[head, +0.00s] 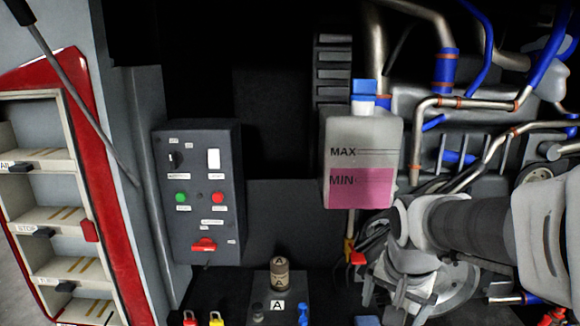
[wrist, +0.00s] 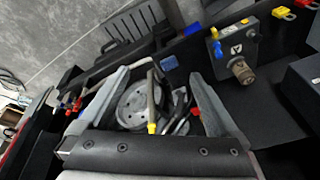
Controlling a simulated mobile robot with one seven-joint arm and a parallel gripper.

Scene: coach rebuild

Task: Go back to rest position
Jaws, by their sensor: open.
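My gripper (wrist: 157,78) is open in the wrist view, its two grey fingers spread wide on either side. Nothing is clasped between them. A round grey metal disc (wrist: 130,105) and a dark hose with a yellow end (wrist: 151,128) show beyond and between the fingers, apart from them as far as I can tell. In the head view my arm reaches in from the right edge, and its end is at the lower right, below the coolant tank (head: 357,160). The fingertips are hard to make out there.
Pipes and blue hoses (head: 445,70) crowd the upper right. A dark control panel (head: 198,195) stands left of centre, with a red-framed shelf rack (head: 92,160) further left. A box marked A (head: 290,290) with a brown knob (head: 281,270) is at the bottom middle. The dark centre looks open.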

